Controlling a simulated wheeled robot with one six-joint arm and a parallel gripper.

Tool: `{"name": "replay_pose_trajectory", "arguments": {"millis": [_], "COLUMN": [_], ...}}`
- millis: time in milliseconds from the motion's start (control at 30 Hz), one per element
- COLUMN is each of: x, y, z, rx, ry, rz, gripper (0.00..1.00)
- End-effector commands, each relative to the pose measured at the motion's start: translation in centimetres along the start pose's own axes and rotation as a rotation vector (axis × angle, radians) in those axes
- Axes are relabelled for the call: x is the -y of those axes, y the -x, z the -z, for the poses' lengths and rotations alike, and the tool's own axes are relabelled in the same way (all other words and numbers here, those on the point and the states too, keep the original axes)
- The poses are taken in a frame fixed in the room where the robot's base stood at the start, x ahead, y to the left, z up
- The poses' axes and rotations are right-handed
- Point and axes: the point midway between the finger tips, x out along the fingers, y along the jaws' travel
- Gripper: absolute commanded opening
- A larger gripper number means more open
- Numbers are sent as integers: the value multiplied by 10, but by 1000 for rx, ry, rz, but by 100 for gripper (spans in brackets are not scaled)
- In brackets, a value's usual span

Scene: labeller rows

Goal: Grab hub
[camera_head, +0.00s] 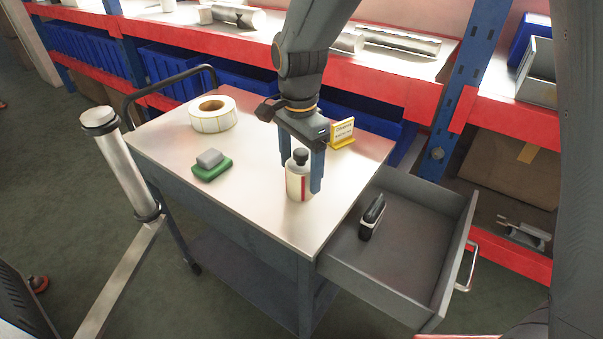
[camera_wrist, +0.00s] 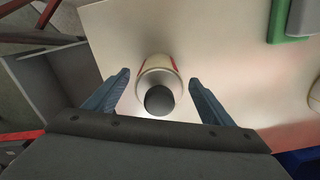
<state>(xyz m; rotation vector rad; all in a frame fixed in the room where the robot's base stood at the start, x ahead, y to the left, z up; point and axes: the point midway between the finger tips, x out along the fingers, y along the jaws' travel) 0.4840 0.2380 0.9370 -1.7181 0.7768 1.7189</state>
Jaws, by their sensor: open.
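No thing in view is plainly a hub. My gripper (camera_head: 300,176) is open and points down over the cart top. A white bottle (camera_head: 297,187) with a dark cap and a red mark stands upright between its fingers. In the wrist view, the bottle (camera_wrist: 158,68) sits between the two blue fingers of my gripper (camera_wrist: 160,78), with a gap on each side. A small black object with a white band (camera_head: 372,217) stands in the open drawer (camera_head: 408,252). A white label roll (camera_head: 213,115) lies on the cart top, its core showing.
A green block with a grey piece on it (camera_head: 212,168) lies left on the cart top (camera_head: 250,155). A yellow sign (camera_head: 342,132) stands behind the bottle. The drawer juts out at the right. Red-edged shelves (camera_head: 390,75) with blue bins stand behind. The cart's front middle is clear.

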Motion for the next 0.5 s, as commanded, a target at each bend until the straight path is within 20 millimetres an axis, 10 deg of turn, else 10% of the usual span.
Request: {"name": "replay_pose_trajectory", "arguments": {"millis": [400,500], "x": [0,0], "y": [-18,-18], "z": [2,2], "rx": [0,0], "ry": [-3,-3], "rz": [0,0], "gripper": [76,59]}}
